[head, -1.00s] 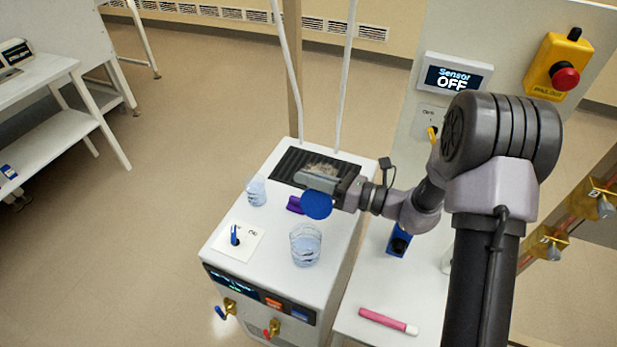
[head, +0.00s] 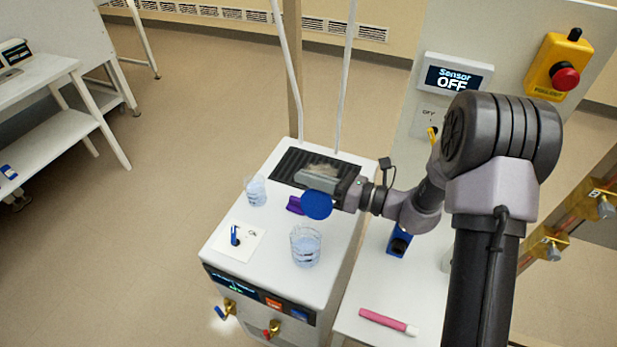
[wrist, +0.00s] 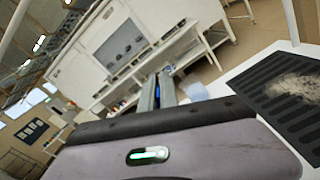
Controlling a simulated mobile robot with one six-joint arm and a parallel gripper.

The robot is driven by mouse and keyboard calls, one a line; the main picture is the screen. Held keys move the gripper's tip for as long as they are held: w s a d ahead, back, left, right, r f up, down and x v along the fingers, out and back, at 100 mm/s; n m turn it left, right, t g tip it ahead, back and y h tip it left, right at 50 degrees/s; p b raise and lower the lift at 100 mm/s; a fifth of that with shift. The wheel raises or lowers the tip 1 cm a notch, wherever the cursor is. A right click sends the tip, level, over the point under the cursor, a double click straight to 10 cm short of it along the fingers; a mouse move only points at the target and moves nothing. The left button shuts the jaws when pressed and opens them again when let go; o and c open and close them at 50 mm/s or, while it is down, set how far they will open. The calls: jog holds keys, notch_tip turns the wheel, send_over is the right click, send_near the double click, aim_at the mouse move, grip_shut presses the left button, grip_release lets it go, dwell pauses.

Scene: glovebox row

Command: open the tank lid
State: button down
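A white floor-standing unit (head: 265,270) has a dark ribbed panel (head: 285,163) at the back of its top. A grey, dusty patch lies on this panel, which also shows at the right of the wrist view (wrist: 285,95). I cannot tell for sure which part is the tank lid. A purple piece (head: 294,205) sits on the top, partly hidden by a round blue part at my wrist. My gripper (head: 316,178) is over the top, close to the panel's front edge. In the wrist view its fingers (wrist: 158,92) look narrow, and their opening is unclear. I see nothing clearly held.
Two glass beakers stand on the unit, one at the left (head: 255,192) and one in front (head: 305,247). A blue switch (head: 235,236) is on the front left. Two white tubes rise behind. A pink marker (head: 388,321) lies on the right table. A sensor display (head: 455,77) reads OFF.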

dwell(0.5)
jog(key=shift+s+a+r+n, duration=0.2)
jog(key=shift+s+a+n, duration=0.05)
jog(key=shift+s+n, duration=0.4)
jog(key=shift+s+a+r, duration=0.15)
jog(key=shift+s, duration=0.3)
jog(key=shift+w, duration=0.1)
jog(key=c, duration=1.6)
grip_release()
jog(key=p+v, duration=0.2)
jog(key=v, duration=1.5)
jog(key=shift+d+p, duration=0.25)
jog(key=shift+p, duration=0.15)
